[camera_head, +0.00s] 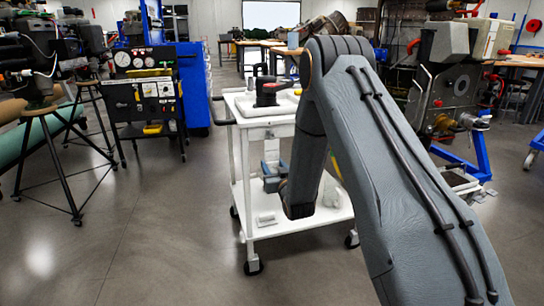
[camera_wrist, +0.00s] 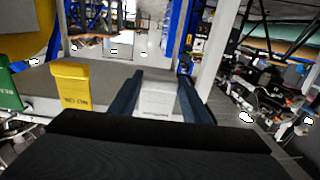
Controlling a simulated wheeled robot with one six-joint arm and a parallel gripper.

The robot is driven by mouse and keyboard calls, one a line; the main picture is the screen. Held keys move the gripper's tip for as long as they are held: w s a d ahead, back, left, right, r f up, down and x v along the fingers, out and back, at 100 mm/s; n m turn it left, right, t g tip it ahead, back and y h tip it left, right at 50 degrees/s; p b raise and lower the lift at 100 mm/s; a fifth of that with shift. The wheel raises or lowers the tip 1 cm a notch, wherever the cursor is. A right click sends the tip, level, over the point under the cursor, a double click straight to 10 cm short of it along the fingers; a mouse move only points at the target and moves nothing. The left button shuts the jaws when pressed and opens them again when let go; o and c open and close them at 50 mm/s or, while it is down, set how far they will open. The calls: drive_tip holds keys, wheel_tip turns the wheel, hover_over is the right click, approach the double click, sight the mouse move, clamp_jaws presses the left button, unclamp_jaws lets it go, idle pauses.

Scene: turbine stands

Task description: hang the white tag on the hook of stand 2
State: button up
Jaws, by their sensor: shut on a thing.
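The white tag (camera_wrist: 157,98) is between the two dark blue fingers of my gripper (camera_wrist: 156,92) in the wrist view. My gripper is shut on it, and a finger stands on each side. In the head view my gripper (camera_head: 271,170) is in front of the white cart, between its upper and lower levels, partly hidden by my arm. I cannot make out the white tag there for certain. Turbine stands show at left (camera_head: 40,105) and right (camera_head: 455,100). I cannot read which one is stand 2, and no hook is clear.
A yellow tag (camera_wrist: 72,86) and a green tag (camera_wrist: 8,88) are left of the white one. The white cart (camera_head: 290,232) carries a dark red-and-black tool (camera_head: 268,92) on top. A black gauge panel (camera_head: 146,92) stands at left. The floor at front left is clear.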

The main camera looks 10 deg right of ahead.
drive_tip(key=shift+s, duration=0.35)
drive_tip(key=shift+s+d+p, duration=0.1)
drive_tip(key=shift+s+p, duration=0.7)
drive_tip(key=shift+s, duration=0.45)
